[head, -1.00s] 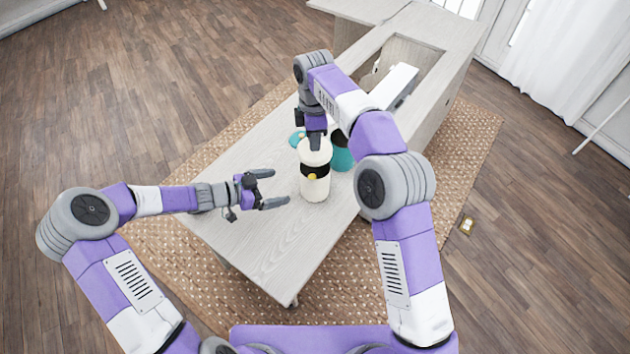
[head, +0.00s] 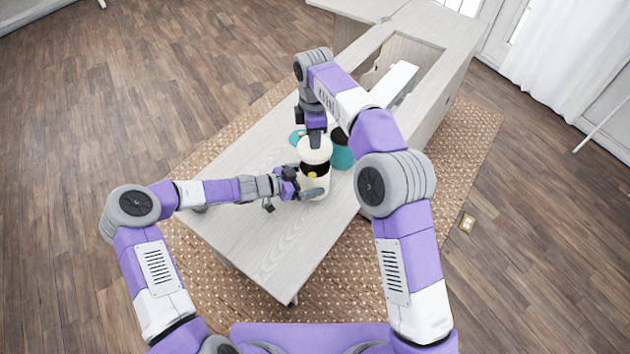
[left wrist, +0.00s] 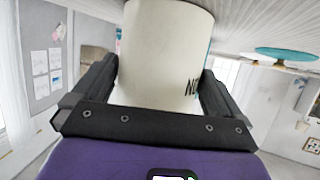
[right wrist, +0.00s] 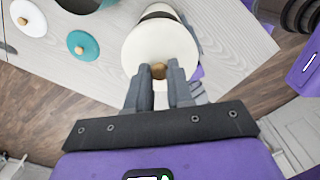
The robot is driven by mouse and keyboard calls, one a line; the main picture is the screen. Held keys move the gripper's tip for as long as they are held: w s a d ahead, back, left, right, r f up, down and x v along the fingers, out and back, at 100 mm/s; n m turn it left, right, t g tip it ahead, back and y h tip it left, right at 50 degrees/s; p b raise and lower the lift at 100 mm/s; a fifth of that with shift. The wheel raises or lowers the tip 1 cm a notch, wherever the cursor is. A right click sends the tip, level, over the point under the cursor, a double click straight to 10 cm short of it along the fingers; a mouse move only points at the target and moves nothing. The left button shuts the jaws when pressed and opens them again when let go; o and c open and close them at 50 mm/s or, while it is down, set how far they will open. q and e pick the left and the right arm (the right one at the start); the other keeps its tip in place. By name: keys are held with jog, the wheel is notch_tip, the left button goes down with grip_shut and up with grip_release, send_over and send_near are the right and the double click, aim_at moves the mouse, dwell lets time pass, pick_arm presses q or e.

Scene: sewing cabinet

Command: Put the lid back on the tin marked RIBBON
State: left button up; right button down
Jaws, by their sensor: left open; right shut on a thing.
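A cream tin (head: 322,192) stands on the table, its dark mouth showing with a small yellow thing in it. The left wrist view shows its wall (left wrist: 165,50) with partly hidden letters that look like an inverted "ON". My left gripper (head: 313,189) is open, with its fingers on either side of the tin; contact is unclear. My right gripper (right wrist: 158,78) is shut on the wooden knob of a cream lid (right wrist: 150,45). The lid (head: 314,152) is above the tin's mouth, apart from the rim, and partly covers it from view.
A teal tin (head: 342,158) with a dark open mouth stands close behind the cream tin. A teal lid (right wrist: 83,45) and another cream lid (right wrist: 24,17) lie on the table (head: 265,245). The table's near end is clear. An open recess (head: 410,55) lies farther back.

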pick_arm(q)
jog(key=c, duration=1.1)
jog(key=shift+c, duration=0.2)
pick_arm(e)
jog(key=shift+f, duration=2.5)
jog(key=shift+f, duration=0.9)
jog(key=shift+f, duration=0.6)
jog(key=c, duration=0.9)
grip_release()
